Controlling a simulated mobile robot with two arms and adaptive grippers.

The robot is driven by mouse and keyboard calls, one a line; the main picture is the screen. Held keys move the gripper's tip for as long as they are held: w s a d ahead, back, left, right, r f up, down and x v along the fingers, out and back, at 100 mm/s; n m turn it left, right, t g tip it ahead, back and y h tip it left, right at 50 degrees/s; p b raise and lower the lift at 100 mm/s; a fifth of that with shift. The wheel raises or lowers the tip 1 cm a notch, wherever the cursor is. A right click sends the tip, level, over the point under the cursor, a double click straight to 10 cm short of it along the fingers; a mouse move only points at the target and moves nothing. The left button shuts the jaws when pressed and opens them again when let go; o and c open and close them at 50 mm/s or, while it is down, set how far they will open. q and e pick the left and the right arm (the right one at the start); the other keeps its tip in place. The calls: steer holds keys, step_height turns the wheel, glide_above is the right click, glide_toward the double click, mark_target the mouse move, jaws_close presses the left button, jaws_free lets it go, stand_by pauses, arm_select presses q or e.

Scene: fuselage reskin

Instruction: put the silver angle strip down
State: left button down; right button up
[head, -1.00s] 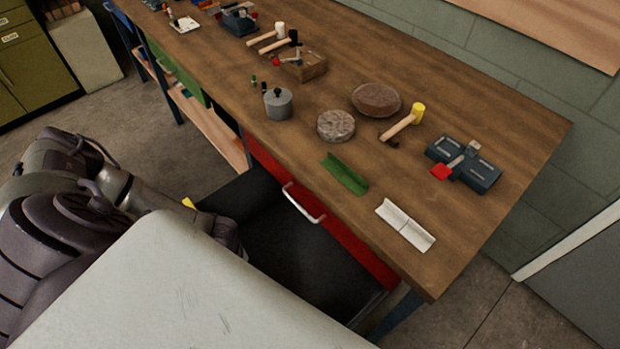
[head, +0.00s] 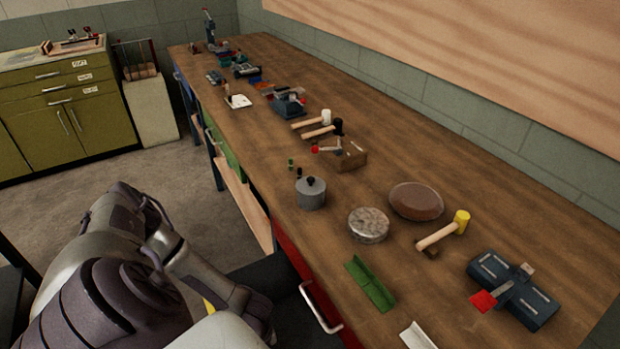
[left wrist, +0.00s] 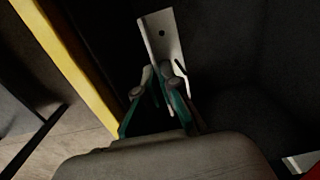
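The silver angle strip (left wrist: 160,40), with a small dark hole, shows in the left wrist view. My left gripper (left wrist: 164,82) is shut on its lower end, and the strip sticks out beyond the fingertips against a dark background. Whether the strip touches anything below cannot be told. In the head view my left arm shows at lower left, but its fingers and the held strip are hidden. My right gripper is in neither view.
A wooden workbench (head: 420,290) carries a green angle strip (head: 370,283), a pale angle strip (head: 418,337) cut off by the frame, a mallet (head: 445,232), a clamp block (head: 514,290) and a pot (head: 311,193). A dark open drawer (head: 262,283) juts from its front. A yellow bar (left wrist: 72,62) runs beside the gripper.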

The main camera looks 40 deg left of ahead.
arm_select(q)
step_height(320, 180, down, 18)
steer(key=b, duration=1.7)
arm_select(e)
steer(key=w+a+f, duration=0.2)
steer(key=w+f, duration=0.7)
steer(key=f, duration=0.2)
arm_select(q)
steer(key=w+d+f+b, duration=0.1)
steer(key=w+f, duration=0.1)
steer(key=w, duration=0.1)
steer(key=w+d+f+b, duration=0.1)
steer(key=w+f, duration=0.2)
steer(key=w, duration=0.1)
steer(key=w+d+f+b, duration=0.2)
steer(key=w, duration=0.2)
steer(key=shift+d+f, duration=0.1)
steer(key=shift+f, duration=0.2)
step_height(320, 180, down, 4)
steer(key=shift+w+r+b, duration=0.1)
steer(key=shift+b, duration=0.65)
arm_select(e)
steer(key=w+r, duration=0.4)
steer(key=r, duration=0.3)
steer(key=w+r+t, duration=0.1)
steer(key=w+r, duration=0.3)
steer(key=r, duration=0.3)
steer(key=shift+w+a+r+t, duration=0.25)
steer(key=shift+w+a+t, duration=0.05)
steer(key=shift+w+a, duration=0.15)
